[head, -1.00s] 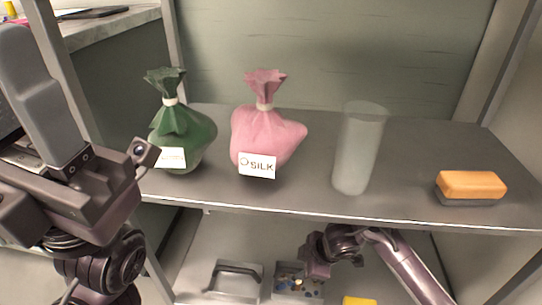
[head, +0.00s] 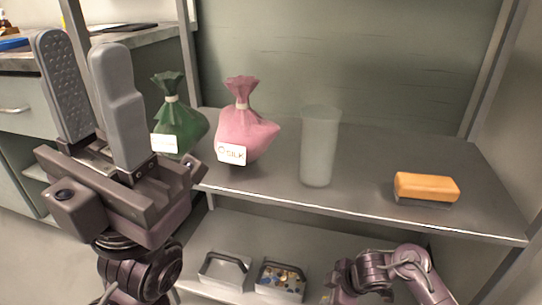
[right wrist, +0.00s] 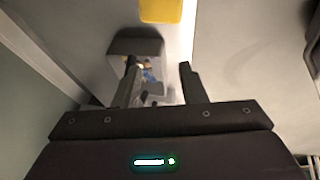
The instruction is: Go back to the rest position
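My left gripper (head: 80,44) stands upright at the left of the head view, its two grey fingers apart with nothing between them. It is in front of the shelf's left post and left of the green bag. My right arm (head: 400,272) shows at the bottom right of the head view, low in front of the lower shelf; its fingertips are not clear there. In the right wrist view my right gripper (right wrist: 158,66) has its two dark fingers apart and empty, with a bin of small parts beyond them.
The upper shelf (head: 270,187) holds a green bag (head: 185,130), a pink bag labelled SILK (head: 245,132), a translucent cylinder (head: 320,148) and an orange-topped block (head: 427,187). Below are a grey handled bin (head: 224,270) and a parts bin (head: 280,280). A counter (head: 20,62) stands left.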

